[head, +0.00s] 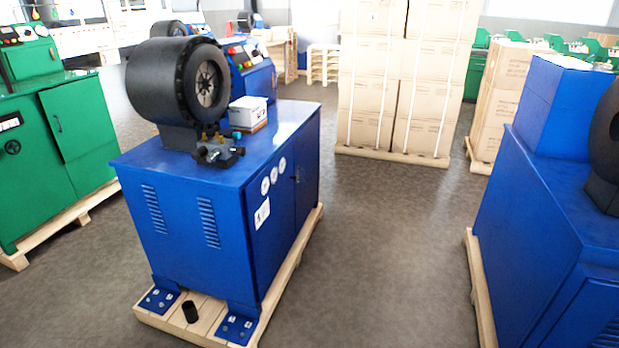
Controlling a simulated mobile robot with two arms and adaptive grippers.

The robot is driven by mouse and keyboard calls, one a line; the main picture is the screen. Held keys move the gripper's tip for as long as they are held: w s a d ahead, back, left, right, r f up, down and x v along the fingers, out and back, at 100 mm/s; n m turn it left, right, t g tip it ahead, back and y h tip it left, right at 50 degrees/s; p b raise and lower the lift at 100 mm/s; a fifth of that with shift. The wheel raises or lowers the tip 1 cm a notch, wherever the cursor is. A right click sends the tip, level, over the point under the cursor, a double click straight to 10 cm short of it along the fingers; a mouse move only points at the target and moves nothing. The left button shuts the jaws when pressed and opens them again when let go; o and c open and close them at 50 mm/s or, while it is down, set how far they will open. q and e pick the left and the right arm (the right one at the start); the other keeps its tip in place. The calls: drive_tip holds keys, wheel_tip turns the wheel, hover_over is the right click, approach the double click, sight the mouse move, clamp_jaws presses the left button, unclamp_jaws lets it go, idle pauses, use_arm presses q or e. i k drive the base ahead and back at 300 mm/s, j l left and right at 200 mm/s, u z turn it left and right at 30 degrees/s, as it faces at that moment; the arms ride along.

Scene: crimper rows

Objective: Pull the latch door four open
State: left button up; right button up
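A blue crimper cabinet (175,215) stands in the middle left. Its right side has a blue door (308,165) with a small dark latch handle near its front edge; the door looks shut. A green cabinet at the far left has a green door (85,125) with a thin handle near its left edge; I cannot tell whether it is fully shut. No number shows on either door, so I cannot tell which is door four. Neither of my grippers is in view.
The blue crimper stands on a wooden pallet (205,318) that juts out at its base. Another blue machine (520,225) on a pallet stands at the right. Stacked cardboard boxes (405,85) stand behind. The grey floor (390,255) between the blue machines is clear.

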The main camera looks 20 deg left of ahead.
sight(307, 142)
drive_tip(key=u, duration=0.8)
drive_tip(key=i+l+u, duration=0.25)
drive_tip(key=i+u, duration=0.2)
drive_tip(key=i+l+u, duration=0.65)
drive_tip(key=l+u, duration=0.2)
